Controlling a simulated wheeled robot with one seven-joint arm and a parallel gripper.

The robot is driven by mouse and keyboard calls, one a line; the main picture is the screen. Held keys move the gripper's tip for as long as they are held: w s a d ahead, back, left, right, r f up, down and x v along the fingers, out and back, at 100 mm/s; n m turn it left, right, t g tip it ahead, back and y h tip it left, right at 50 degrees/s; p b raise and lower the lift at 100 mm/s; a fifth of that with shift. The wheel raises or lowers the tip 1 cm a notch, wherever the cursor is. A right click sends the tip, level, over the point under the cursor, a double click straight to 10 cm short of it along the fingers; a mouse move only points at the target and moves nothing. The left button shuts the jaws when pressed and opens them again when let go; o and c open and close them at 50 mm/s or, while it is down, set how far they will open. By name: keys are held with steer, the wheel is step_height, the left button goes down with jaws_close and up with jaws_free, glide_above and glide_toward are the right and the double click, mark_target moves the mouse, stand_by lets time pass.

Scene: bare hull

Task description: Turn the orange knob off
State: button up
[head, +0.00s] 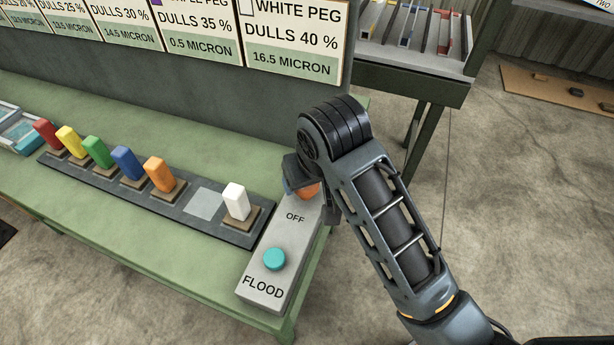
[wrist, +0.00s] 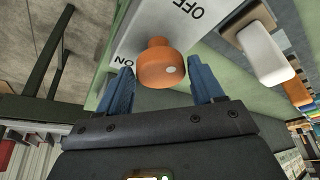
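The orange knob (wrist: 163,65) is a round knob with a pale dot on its face, on a grey panel (wrist: 150,18) marked OFF and ON. In the wrist view it lies between the two blue fingers of my gripper (wrist: 162,88), with a gap on each side. In the head view only a bit of the knob (head: 307,190) shows, the rest hidden by my gripper (head: 290,184). My gripper is open around it, and I see no contact. The panel in the head view (head: 268,240) also bears OFF and FLOOD labels and a teal button (head: 275,259).
A row of coloured pegs stands on a dark rack (head: 150,198) left of the panel, with a white peg (head: 236,202) nearest. The rack sits on a green bench (head: 190,270). A sign board (head: 345,40) stands behind. Another table (head: 435,75) is at back right.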

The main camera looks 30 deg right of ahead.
steer(key=shift+o, duration=1.1)
steer(key=shift+r, duration=0.1)
steer(key=v, duration=0.7)
steer(key=shift+s+r, duration=0.2)
steer(key=shift+r, duration=0.05)
steer(key=s+a+f, duration=0.1)
steer(key=s+a+f+t+y, duration=0.1)
steer(key=a+f, duration=0.1)
steer(key=s+a+f+t, duration=0.1)
steer(key=a+f, duration=0.1)
steer(key=shift+s+f+y, duration=0.15)
steer(key=shift+f+y, duration=0.05)
steer(key=shift+y, duration=0.1)
steer(key=s+d+t, duration=0.2)
steer(key=s+t, duration=0.4)
steer(key=s, duration=1.2)
steer(key=s+d+r+n+t, duration=0.2)
steer(key=s+d+r, duration=0.1)
steer(key=s+r, duration=0.3)
steer(key=s, duration=0.2)
steer(key=shift+s+d+r+h, duration=0.2)
steer(key=shift+s+r+h, duration=0.1)
steer(key=shift+h, duration=0.1)
